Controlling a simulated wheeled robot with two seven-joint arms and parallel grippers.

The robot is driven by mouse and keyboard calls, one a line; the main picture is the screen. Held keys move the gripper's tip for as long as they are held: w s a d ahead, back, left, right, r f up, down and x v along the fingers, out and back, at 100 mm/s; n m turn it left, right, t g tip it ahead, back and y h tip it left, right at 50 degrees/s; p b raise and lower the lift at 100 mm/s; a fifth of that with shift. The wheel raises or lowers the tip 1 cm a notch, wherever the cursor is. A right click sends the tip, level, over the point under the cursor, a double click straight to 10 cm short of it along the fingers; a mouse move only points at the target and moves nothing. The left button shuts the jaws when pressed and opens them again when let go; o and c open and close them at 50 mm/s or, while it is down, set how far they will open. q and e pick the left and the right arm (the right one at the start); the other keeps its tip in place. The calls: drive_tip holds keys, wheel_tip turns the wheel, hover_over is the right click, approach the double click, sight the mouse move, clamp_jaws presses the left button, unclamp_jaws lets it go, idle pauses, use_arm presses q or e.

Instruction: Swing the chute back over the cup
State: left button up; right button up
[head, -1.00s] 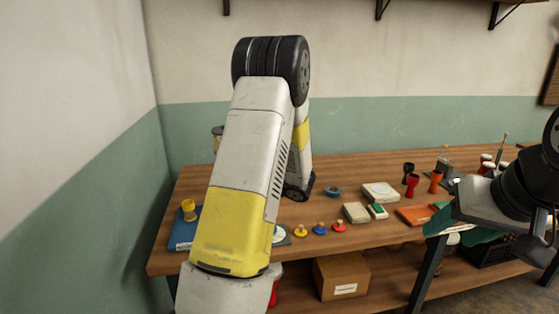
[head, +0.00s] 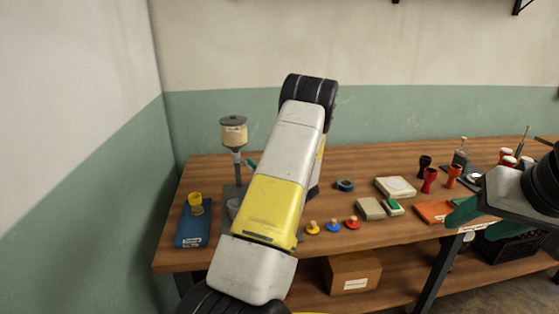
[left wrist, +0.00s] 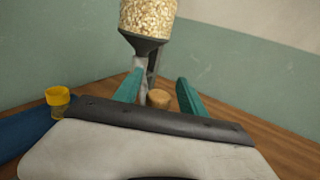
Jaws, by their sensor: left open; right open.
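The dispenser (head: 233,136) stands at the table's left end, with a grain-filled hopper and dark lid. In the left wrist view its grain hopper (left wrist: 148,17) narrows to a dark funnel (left wrist: 143,43). A grey chute-like part (left wrist: 141,68) shows below, partly behind a finger. A round tan knob (left wrist: 159,98) appears between the fingers; I see no contact. My left gripper (left wrist: 160,77) is open and empty at the dispenser. A grey cup-like shape (head: 234,205) below the hopper is partly hidden by my left arm. My right gripper (head: 464,211) is open over the table's right side.
Coloured pegs (head: 333,226), a tape roll (head: 345,185), pale blocks (head: 370,208) and small goblet drums (head: 429,180) lie to the right. The wall is close on the left.

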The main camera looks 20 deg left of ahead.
use_arm(q)
drive_tip(key=shift+w+a, duration=0.1)
drive_tip(key=shift+a, duration=0.2)
clamp_jaws()
idle(1.3)
